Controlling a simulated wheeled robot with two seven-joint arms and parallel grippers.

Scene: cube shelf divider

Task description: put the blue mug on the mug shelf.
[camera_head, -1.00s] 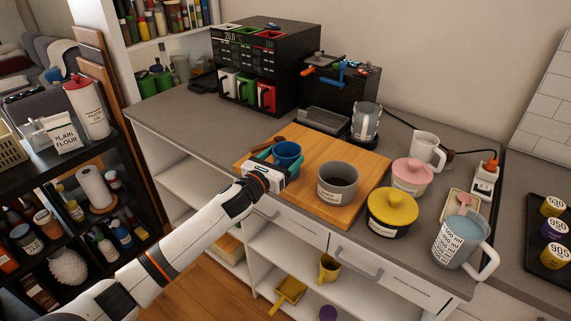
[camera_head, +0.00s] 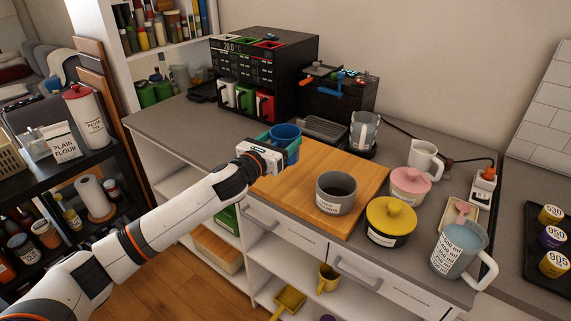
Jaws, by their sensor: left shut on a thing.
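The blue mug (camera_head: 287,131) is upright in my left gripper (camera_head: 283,147), at the far left part of the wooden board. The gripper is shut on the mug, with its green-edged fingers at the mug's side. The gap between mug and board is hard to judge. The black mug shelf (camera_head: 288,68) stands farther back and to the left on the counter. A white mug (camera_head: 227,92), a green mug (camera_head: 245,98) and a red mug (camera_head: 265,105) sit in its lower compartments. My right gripper is not in view.
A grey pot (camera_head: 334,204) stands on the wooden board (camera_head: 288,186). A yellow-lidded pot (camera_head: 391,221), pink-lidded pot (camera_head: 410,186) and measuring jug (camera_head: 459,251) stand to the right. A black machine (camera_head: 350,98) stands right of the shelf. The counter (camera_head: 180,130) left of the board is clear.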

